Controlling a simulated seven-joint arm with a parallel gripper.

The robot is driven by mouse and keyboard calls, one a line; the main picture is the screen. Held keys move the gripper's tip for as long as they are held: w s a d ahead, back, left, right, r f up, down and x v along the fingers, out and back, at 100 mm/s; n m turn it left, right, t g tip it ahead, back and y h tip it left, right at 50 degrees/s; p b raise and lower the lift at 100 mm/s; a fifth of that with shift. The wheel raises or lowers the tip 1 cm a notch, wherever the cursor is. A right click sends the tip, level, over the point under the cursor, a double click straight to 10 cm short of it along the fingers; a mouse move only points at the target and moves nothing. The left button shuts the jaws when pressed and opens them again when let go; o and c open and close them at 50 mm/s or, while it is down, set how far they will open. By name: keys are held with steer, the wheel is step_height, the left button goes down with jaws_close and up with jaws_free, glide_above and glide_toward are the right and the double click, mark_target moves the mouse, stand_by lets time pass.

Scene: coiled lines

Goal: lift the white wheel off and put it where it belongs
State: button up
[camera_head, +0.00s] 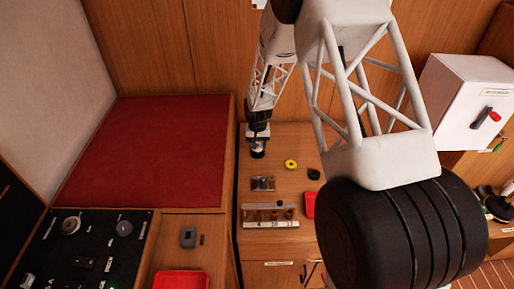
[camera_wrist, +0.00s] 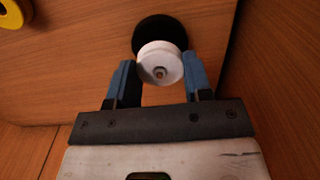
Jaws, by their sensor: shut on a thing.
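In the wrist view the white wheel (camera_wrist: 160,64) is between the two blue fingers of my gripper (camera_wrist: 158,82), which is shut on it. A small hub shows at its centre. A larger black disc (camera_wrist: 160,31) shows directly behind the white wheel; I cannot tell whether they touch. In the head view my gripper (camera_head: 258,138) points down over the back left of the wooden counter, and the wheel is too small there to make out clearly.
A yellow ring (camera_head: 291,164) and a black piece (camera_head: 314,174) lie right of my gripper. A rack of small parts (camera_head: 270,224) and a red tray (camera_head: 310,204) are nearer. A red panel (camera_head: 150,150) is left, a white cabinet (camera_head: 468,100) right. Wood panelling stands close behind.

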steer(key=shift+r, duration=0.2)
steer(key=shift+r, duration=1.5)
steer(key=s+d+r+m, duration=0.1)
steer(key=s+d+m, duration=0.1)
steer(key=s+d, duration=0.2)
steer(key=s+d+r+m, duration=0.1)
steer(key=s+d+m, duration=0.1)
steer(key=s+d, duration=0.2)
steer(key=s+d+r+m, duration=0.1)
steer(key=s+d, duration=0.3)
steer(key=s, duration=0.4)
steer(key=shift+d+r+m, duration=0.3)
steer(key=shift+r+m, duration=0.05)
steer(key=shift+m, duration=0.05)
steer(key=shift+w+f, duration=0.1)
steer(key=shift+f, duration=2.8)
steer(key=shift+f, duration=0.15)
